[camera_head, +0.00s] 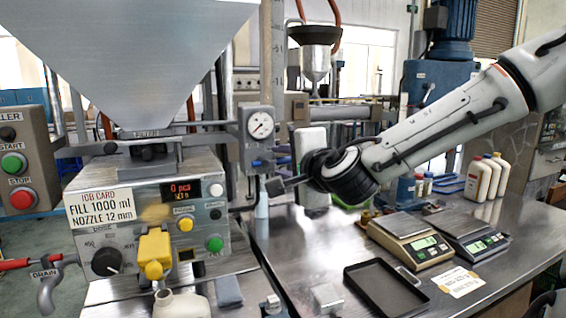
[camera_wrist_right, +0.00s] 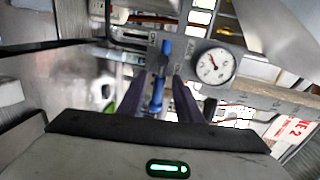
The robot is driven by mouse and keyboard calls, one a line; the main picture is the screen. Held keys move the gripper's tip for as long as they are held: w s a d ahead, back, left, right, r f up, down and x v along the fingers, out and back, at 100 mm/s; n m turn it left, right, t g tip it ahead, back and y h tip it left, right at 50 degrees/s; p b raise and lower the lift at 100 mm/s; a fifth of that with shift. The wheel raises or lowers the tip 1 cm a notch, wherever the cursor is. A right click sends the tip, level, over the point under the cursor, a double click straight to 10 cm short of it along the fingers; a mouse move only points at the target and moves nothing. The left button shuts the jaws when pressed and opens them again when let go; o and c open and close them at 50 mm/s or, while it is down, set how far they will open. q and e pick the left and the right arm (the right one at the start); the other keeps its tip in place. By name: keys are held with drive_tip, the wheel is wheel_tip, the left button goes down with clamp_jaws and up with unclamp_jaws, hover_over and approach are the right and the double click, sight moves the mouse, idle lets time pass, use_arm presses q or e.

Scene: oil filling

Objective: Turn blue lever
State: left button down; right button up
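The blue lever (camera_wrist_right: 157,92) shows in the wrist view as a narrow upright blue piece beside the round gauge (camera_wrist_right: 214,66). My right gripper (camera_wrist_right: 160,88) is open, with its two dark fingers on either side of the lever's line of sight. I cannot tell whether either finger touches it. In the head view, my right gripper (camera_head: 276,186) reaches left from the right arm, below the gauge (camera_head: 260,124). Small blue parts (camera_head: 283,150) show just above it. My left gripper is in neither view.
The filling machine's control box (camera_head: 150,205), with a yellow nozzle part (camera_head: 154,250), stands left. A big metal hopper (camera_head: 130,60) hangs above. The steel table (camera_head: 300,250) holds a black tray (camera_head: 385,290), two scales (camera_head: 408,240) and bottles (camera_head: 485,177).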

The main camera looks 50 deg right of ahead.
drive_tip(key=b+v, duration=0.4)
drive_tip(key=v, duration=0.6)
drive_tip(key=shift+s, duration=0.15)
idle(0.5)
